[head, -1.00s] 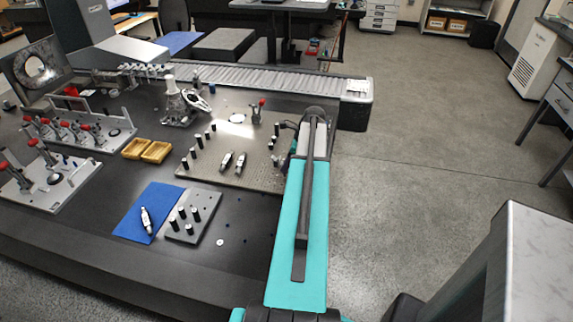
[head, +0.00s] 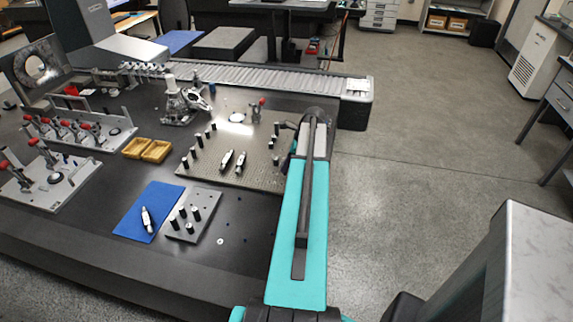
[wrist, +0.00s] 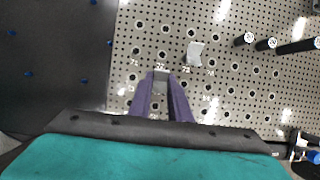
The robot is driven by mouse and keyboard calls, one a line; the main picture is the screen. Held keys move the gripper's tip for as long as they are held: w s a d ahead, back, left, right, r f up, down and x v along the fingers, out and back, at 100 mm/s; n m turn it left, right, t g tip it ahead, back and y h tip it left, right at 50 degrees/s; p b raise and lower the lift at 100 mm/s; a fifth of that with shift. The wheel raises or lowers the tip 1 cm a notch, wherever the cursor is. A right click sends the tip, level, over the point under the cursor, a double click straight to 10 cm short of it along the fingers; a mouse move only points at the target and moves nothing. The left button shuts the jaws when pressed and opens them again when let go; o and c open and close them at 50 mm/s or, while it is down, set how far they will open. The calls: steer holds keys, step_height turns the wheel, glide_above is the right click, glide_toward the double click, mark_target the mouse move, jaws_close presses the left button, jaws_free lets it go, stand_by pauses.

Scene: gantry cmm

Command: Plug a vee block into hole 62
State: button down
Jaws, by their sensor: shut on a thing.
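The perforated fixture plate (wrist: 225,45) fills the middle and right of the wrist view, and it also shows in the head view (head: 222,176). My gripper (wrist: 161,78) has two purple fingers closed on a small grey piece (wrist: 161,75), probably a vee block, mostly hidden between the fingertips. It is over the left part of the plate; I cannot tell its height. A pale grey block (wrist: 195,52) stands on the plate just beyond and right of the fingertips. Engraved numbers in the 70s and 84 show faintly; I cannot make out 62.
Several black posts (wrist: 265,43) stand at the plate's right in the wrist view. In the head view, two dark-and-silver parts (head: 226,161) are on the plate. A blue mat (head: 130,222), a grey peg block (head: 190,230) and yellow trays (head: 155,151) are on the dark table.

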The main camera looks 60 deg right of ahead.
steer(key=shift+f, duration=0.65)
stand_by(0.3)
steer(key=c, duration=1.6)
jaws_free()
steer(key=shift+o, duration=0.2)
steer(key=b+v, duration=0.2)
steer(key=v, duration=1.2)
steer(key=shift+f, duration=0.15)
